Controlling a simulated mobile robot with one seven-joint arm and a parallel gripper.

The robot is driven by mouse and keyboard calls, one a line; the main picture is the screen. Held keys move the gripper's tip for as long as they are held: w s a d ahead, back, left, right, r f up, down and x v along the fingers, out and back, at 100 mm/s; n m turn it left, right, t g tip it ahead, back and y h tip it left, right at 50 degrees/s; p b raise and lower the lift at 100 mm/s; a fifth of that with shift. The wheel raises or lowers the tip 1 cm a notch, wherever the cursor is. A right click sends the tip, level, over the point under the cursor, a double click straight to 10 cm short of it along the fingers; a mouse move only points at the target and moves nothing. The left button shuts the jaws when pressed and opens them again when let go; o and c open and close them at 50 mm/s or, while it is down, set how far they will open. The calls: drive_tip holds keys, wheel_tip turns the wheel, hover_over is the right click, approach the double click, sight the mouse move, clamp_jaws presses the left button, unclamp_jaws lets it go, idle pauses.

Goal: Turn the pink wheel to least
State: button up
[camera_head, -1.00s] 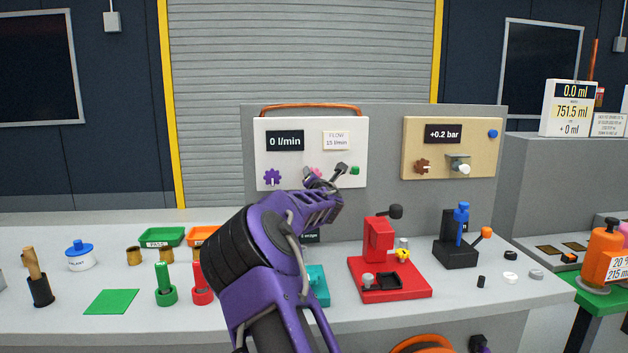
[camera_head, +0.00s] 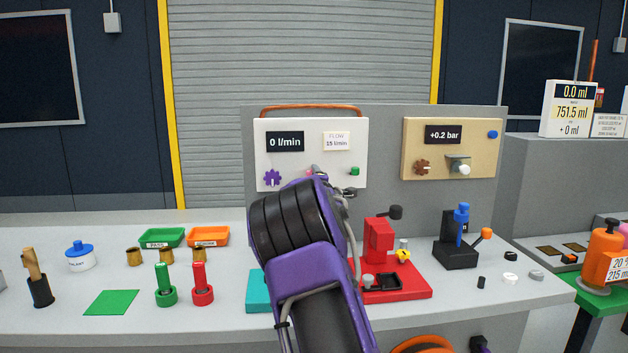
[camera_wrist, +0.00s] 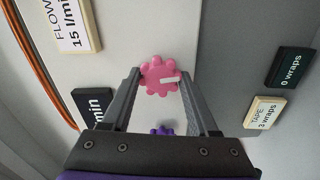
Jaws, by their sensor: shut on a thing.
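The pink wheel (camera_wrist: 154,78) is a small toothed knob on the white panel (camera_head: 350,125). In the wrist view it sits between the two fingers of my gripper (camera_wrist: 160,73), which is shut on it. Its white mark points to the right in that view. In the head view my arm hides nearly all of the wheel and my gripper. The panel's black display (camera_head: 285,141) reads 0 l/min. A label (camera_head: 336,140) beside it reads FLOW 15 l/min.
A purple wheel (camera_head: 272,178) is left of the pink one, and a green button (camera_head: 354,171) is to the right. An orange-brown pipe (camera_head: 310,107) runs above the panel. Below, the bench holds a red press (camera_head: 378,240), a teal block (camera_head: 257,292) and trays.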

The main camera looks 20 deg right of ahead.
drive_tip(key=shift+m, duration=0.7)
drive_tip(key=o, duration=1.4)
drive_tip(key=shift+c, duration=0.2)
drive_tip(key=shift+s, duration=0.15)
drive_tip(key=v, duration=1.7)
drive_tip(key=shift+r, duration=0.1)
